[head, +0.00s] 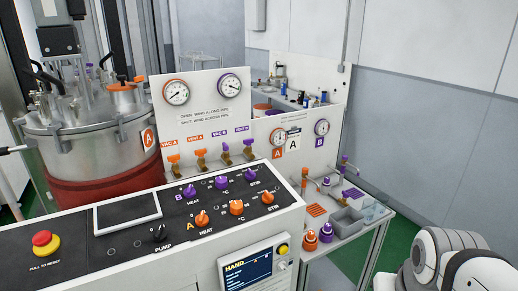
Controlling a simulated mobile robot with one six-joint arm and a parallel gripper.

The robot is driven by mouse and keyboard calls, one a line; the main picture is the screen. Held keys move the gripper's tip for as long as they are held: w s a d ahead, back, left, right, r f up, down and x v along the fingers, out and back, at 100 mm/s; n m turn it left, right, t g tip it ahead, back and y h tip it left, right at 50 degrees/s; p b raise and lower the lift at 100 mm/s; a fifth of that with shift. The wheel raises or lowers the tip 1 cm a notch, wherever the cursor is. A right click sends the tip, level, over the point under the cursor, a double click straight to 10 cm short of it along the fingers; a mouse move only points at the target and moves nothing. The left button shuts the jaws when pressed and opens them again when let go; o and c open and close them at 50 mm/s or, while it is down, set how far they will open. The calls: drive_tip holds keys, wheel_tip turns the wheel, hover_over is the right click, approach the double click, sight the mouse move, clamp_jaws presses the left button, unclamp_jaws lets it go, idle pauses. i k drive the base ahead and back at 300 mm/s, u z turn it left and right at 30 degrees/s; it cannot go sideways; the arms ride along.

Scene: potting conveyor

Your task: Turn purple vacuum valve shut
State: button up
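The purple vacuum valve (226,154), under the label VAC B, sits on the white upright panel (204,92) behind the control console. It has a purple handle on a brass-coloured body. The purple VENT B valve (248,149) is just to its right. The orange VENT A valve (200,157) and VAC A valve (174,161) are to its left. The handle is too small to tell whether it lies along or across its pipe. Part of my white arm shows at the bottom right, well away from the valves. My gripper is not in view.
The black-topped console (120,240) with orange and purple knobs and a red stop button (44,241) stands in front of the panel. A steel vessel (88,150) is at left. A side table (345,232) with small fittings stands right, near green floor.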

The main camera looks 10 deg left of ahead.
sight(226, 148)
drive_tip(key=u, duration=0.2)
drive_tip(key=i, duration=0.9)
drive_tip(key=z, duration=0.1)
